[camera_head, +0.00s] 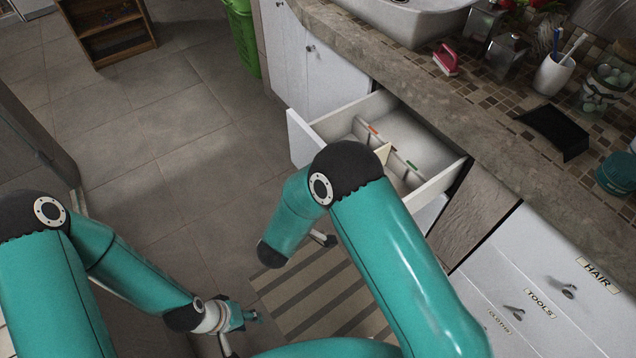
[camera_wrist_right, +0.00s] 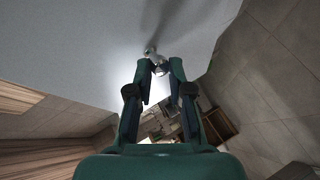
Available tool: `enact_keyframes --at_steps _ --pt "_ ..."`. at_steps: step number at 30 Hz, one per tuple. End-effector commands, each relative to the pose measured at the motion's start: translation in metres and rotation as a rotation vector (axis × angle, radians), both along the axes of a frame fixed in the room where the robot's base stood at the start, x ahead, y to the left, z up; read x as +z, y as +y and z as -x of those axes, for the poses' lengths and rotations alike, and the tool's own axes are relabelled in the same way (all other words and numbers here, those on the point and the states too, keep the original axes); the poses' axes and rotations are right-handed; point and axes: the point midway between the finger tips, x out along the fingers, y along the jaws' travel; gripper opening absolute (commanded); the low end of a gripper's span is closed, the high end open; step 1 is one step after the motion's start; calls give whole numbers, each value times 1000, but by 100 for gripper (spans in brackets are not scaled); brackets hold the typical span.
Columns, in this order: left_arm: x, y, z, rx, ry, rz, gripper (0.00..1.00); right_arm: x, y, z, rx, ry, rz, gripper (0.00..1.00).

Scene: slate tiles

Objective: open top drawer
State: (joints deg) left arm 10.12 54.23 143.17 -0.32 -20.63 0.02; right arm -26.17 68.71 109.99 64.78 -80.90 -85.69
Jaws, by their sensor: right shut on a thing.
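The top drawer (camera_head: 440,183) is white and stands pulled out from the cabinet under the stone counter. Its inside shows pale dividers with small coloured tabs. My right arm hides much of its front in the head view. In the right wrist view, the drawer front (camera_wrist_right: 75,60) is a pale panel with a small metal knob (camera_wrist_right: 152,52). My right gripper (camera_wrist_right: 158,66) is shut on this knob. The right gripper's fingers are hidden in the head view. My left gripper (camera_head: 243,316) hangs low at the left, away from the drawer; its jaw opening is unclear.
The counter (camera_head: 450,100) carries a sink, a pink brush (camera_head: 446,62), a white cup (camera_head: 553,75) and a black tray (camera_head: 553,130). Labelled drawers (camera_head: 545,270) stand at the right. A striped mat (camera_head: 325,300) lies below. Open tiled floor (camera_head: 150,120) extends left.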

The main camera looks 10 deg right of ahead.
Motion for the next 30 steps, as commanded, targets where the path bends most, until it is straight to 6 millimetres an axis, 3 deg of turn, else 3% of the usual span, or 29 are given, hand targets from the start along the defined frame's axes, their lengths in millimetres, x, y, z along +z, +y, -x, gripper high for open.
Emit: enact_keyframes --at_steps 15,16,20,30 --pt "0 0 0 0 0 0 40 -5 -3 6 -21 13 -2 0" --pt "0 0 0 0 0 0 40 -5 -3 6 -21 13 -2 23" --pt "0 0 0 0 0 0 40 -4 -3 6 -20 11 -2 44" --pt "1 0 0 0 0 0 40 0 -3 4 -21 4 -2 45"
